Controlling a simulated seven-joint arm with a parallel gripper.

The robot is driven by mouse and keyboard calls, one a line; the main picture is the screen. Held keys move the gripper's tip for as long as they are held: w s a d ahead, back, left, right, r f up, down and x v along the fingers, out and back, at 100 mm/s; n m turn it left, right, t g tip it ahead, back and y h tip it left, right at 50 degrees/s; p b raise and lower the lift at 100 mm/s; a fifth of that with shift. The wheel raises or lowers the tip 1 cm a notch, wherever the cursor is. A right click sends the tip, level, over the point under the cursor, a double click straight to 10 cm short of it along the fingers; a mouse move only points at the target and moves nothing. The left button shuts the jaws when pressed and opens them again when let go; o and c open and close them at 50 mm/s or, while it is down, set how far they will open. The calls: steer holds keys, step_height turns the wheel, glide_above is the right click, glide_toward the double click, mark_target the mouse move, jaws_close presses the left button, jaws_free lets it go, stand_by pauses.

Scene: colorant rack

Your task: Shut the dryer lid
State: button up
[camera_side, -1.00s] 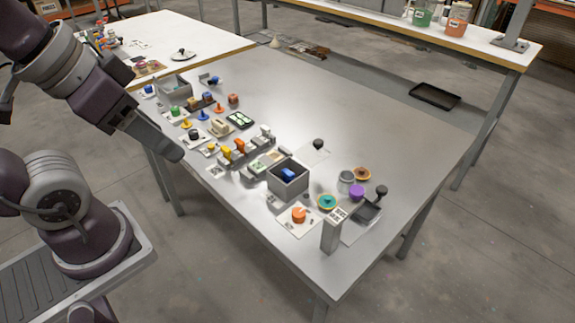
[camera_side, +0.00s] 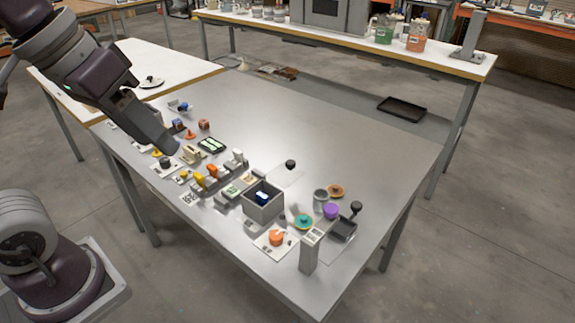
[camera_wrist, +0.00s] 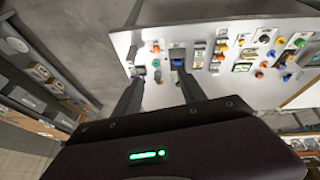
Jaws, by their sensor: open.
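I cannot tell for sure which thing is the dryer lid. A grey open-topped box (camera_side: 274,211) with a dark blue block (camera_side: 262,198) inside stands near the table's front. A clear flat plate with a black knob (camera_side: 291,164) lies behind it, apart from the box. A dark tray-like piece with a black knob (camera_side: 342,229) is at the right. My gripper (camera_side: 170,149) is above the left part of the table, well left of the box. In the wrist view my gripper (camera_wrist: 157,70) has its two fingers spread, with nothing between them.
A grey post (camera_side: 309,253) stands at the front, beside an orange knob (camera_side: 276,238) on a white card. A teal disc (camera_side: 303,221) and a purple knob (camera_side: 331,211) are close by. Several small coloured parts crowd the left. The back of the table (camera_side: 340,125) is clear.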

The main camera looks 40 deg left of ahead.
steer(key=w+a+r+n+g+h, duration=0.1)
steer(key=w+a+n+g, duration=0.15)
steer(key=w, duration=1.05)
steer(key=n+g+y, duration=0.2)
steer(key=n, duration=0.1)
glide_above(290, 162)
step_height(290, 162, down, 20)
steer(key=shift+s+r, duration=0.1)
steer(key=shift+s, duration=0.05)
steer(key=shift+g, duration=0.25)
step_height(290, 162, down, 7)
steer(key=shift+f, duration=0.7)
jaws_close()
